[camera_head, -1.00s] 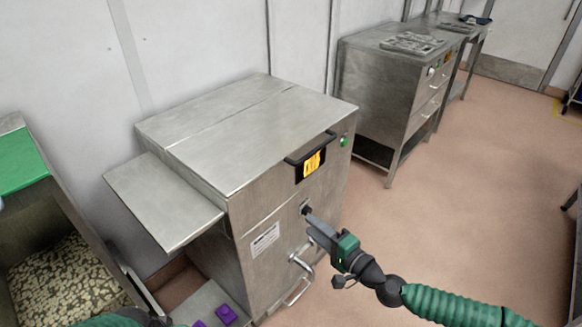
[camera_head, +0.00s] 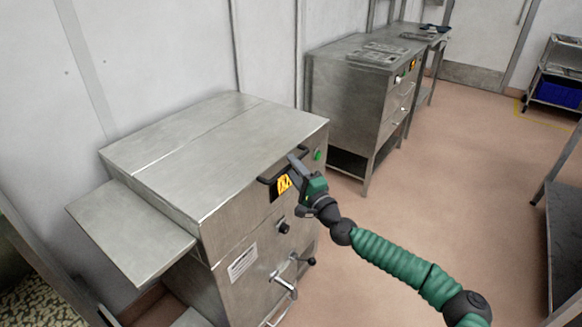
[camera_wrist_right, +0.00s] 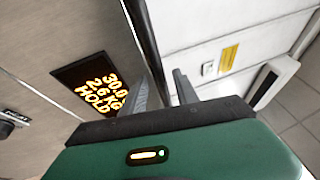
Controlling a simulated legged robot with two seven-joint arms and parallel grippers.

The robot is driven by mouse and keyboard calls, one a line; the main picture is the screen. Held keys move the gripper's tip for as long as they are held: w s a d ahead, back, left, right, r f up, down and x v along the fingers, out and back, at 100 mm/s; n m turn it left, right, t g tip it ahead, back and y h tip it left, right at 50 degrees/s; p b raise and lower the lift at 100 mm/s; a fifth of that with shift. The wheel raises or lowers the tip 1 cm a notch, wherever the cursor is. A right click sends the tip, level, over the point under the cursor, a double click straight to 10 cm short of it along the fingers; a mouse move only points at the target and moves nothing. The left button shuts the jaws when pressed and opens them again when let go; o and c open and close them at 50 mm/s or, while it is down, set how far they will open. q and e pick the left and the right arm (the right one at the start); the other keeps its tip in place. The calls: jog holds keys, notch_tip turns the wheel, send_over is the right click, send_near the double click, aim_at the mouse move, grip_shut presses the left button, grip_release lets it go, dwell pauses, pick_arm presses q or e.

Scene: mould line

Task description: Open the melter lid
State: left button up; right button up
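The melter (camera_head: 215,235) is a steel cabinet with a flat steel lid (camera_head: 225,150) lying shut on top. A black bar handle (camera_head: 267,180) runs along the lid's front edge. My right gripper (camera_head: 294,160) is at the right part of this handle. In the right wrist view, the dark handle bar (camera_wrist_right: 146,35) runs down between the two grey fingers of my right gripper (camera_wrist_right: 168,88). The fingers stand apart, one on each side of the bar; a firm hold does not show. My left gripper is not in view.
A lit display (camera_wrist_right: 100,85) is below the handle. A black knob (camera_head: 283,227) and a tap lever (camera_head: 285,283) are on the front. A side shelf (camera_head: 130,230) juts out left. A steel cabinet (camera_head: 345,100) stands behind. The floor (camera_head: 450,170) at right is clear.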

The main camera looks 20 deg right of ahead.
jog(key=shift+w+a+r, duration=0.1)
jog(key=shift+w+a, duration=0.2)
jog(key=shift+w, duration=0.15)
jog(key=shift+d, duration=0.1)
grip_shut()
jog(key=shift+f, duration=0.25)
dwell(0.8)
